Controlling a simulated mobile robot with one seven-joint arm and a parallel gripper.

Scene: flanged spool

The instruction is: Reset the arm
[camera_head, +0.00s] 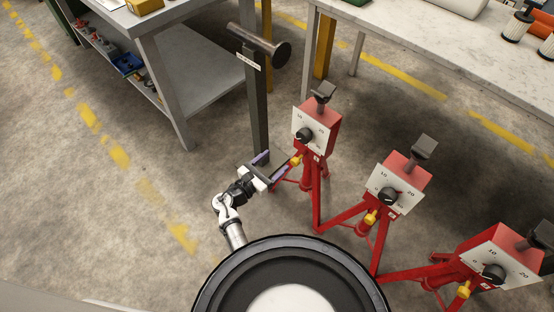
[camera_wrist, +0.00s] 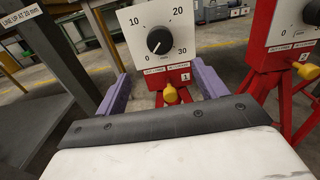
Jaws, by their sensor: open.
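My gripper (camera_head: 271,165) is open and empty, low beside the leftmost red stand (camera_head: 318,130). The plate reads 0 to 30 around a black dial (camera_wrist: 160,41). The dark flanged spool (camera_head: 258,44) rests on top of a dark post (camera_head: 257,110), well above my gripper.
Two more red stands, one in the middle (camera_head: 400,178) and one at right (camera_head: 492,262), have similar dials. A grey shelved bench (camera_head: 185,60) is at upper left, a pale table (camera_head: 430,35) at upper right. The left floor is clear. A label on the post reads "LINE UP AT 20 mm" (camera_wrist: 20,16).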

